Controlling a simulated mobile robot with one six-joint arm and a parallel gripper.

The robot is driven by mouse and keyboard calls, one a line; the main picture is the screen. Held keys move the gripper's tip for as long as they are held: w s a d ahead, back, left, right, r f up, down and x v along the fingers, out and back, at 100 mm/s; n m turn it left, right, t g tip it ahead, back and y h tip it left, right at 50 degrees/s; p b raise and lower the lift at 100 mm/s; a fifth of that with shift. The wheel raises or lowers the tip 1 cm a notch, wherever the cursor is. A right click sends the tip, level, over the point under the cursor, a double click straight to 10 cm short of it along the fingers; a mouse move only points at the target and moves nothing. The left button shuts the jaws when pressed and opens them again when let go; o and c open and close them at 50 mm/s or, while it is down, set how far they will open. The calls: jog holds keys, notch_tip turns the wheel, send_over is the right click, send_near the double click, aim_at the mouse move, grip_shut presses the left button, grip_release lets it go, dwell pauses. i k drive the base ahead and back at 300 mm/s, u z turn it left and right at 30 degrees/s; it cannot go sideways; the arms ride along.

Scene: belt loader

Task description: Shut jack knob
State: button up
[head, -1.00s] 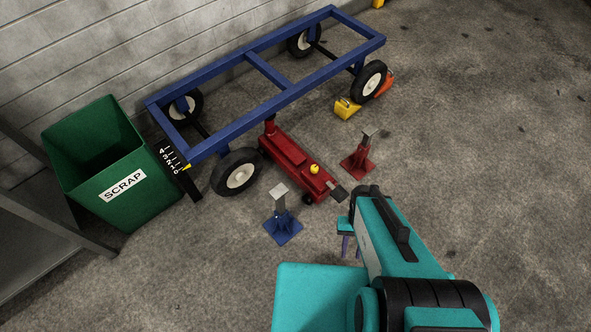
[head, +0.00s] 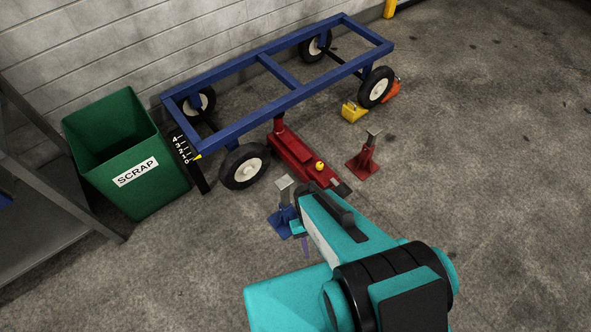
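The red floor jack (head: 292,150) lies under the front side of the blue cart frame, its lifting post up at the frame rail. The yellow jack knob (head: 320,165) sits on top of the jack body near its handle end. My gripper (head: 304,245) shows only in small part below my teal arm, near the blue jack stand and short of the jack. Its fingers point down. The arm hides most of it, so I cannot see whether it is open or shut.
A blue jack stand (head: 283,218) is partly behind my arm; a red jack stand (head: 364,158) stands right of the jack. The blue cart frame (head: 235,131) has a height scale (head: 183,150) at its left end. Yellow (head: 353,112) and orange (head: 392,91) chocks flank a wheel. A green scrap bin (head: 135,172) stands left.

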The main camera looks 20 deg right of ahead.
aim_at(320, 165)
jog(key=z, duration=0.7)
jog(key=k, duration=0.15)
jog(key=u, duration=1.95)
jog(key=k, duration=1.35)
jog(key=z, duration=0.25)
jog(key=i, duration=2.1)
jog(key=u, duration=0.05)
